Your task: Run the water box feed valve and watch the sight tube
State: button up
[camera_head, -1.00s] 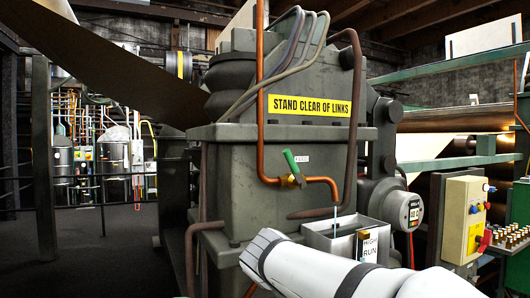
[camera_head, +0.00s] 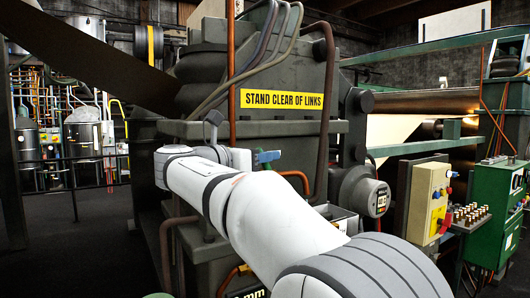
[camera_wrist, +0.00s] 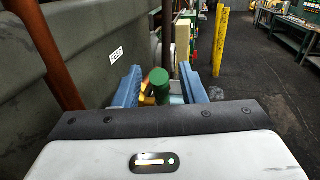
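The feed valve's green handle (camera_wrist: 159,82) shows in the wrist view, end on, with brass valve parts (camera_wrist: 147,96) behind it. My gripper (camera_wrist: 160,70) has its two blue fingers on either side of the handle. A gap shows on the left between finger and handle, so it is open around it. The grey water box (camera_head: 345,220) shows only partly behind my arm. Its sight tube and level marks are hidden.
A FEED label (camera_wrist: 117,55) and a copper pipe (camera_wrist: 48,55) are close on the left in the wrist view. A dial unit (camera_head: 378,198) stands right of my arm. Control boxes (camera_head: 430,195) are farther right. Open floor shows beyond a yellow post (camera_wrist: 221,38).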

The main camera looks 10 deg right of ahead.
jog(key=shift+x, duration=0.8)
jog(key=shift+c, duration=0.6)
grip_shut()
